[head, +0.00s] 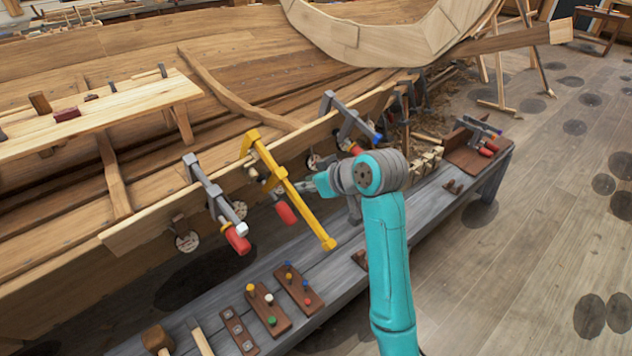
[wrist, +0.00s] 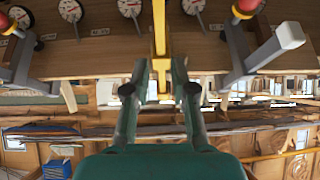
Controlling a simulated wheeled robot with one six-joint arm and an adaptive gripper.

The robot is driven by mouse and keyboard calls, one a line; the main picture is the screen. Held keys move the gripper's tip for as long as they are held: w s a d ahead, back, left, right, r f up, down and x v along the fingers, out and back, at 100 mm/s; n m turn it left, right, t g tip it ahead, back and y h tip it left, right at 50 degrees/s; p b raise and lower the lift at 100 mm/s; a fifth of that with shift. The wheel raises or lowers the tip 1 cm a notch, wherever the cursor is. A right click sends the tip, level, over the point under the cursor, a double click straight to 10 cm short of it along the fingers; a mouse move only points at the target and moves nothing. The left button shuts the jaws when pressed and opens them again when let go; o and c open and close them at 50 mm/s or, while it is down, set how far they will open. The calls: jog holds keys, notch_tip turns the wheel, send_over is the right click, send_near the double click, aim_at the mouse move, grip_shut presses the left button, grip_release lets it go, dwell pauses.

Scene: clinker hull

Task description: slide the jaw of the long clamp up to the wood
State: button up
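The long yellow clamp (head: 305,205) hangs on the plank (head: 140,225) at the hull's edge, its bar slanting down toward the bench. Its upper end hooks over the plank. A red handle (head: 286,213) hangs beside the bar on the hull side. The sliding jaw is small here, and its gap to the wood is unclear. My gripper (head: 312,185) is close to the bar, partly hidden by my wrist. In the wrist view my gripper (wrist: 160,68) has its fingers apart, with the yellow bar (wrist: 160,40) showing between them. I see clear gaps on both sides, without contact.
Grey clamps with red handles stand left (head: 210,195) and right (head: 345,120) of the yellow one. Dials (wrist: 130,6) show on the plank. The grey bench (head: 340,262) below carries brown peg boards (head: 268,308) and a mallet (head: 157,338). Open floor lies at right.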

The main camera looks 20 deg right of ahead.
aim_at(284, 176)
jog(key=shift+x, duration=4)
jog(key=shift+a, duration=0.1)
jog(key=shift+c, duration=0.4)
jog(key=shift+w+a+r, duration=0.2)
jog(key=shift+w+a, duration=0.05)
jog(key=shift+w, duration=0.35)
jog(key=shift+w+a+r, duration=0.4)
jog(key=shift+w+r, duration=0.35)
jog(key=shift+s+d, duration=0.1)
jog(key=shift+s+d+f, duration=0.15)
jog(key=shift+s+f, duration=0.1)
jog(key=shift+s, duration=0.15)
jog(key=shift+o, duration=1.2)
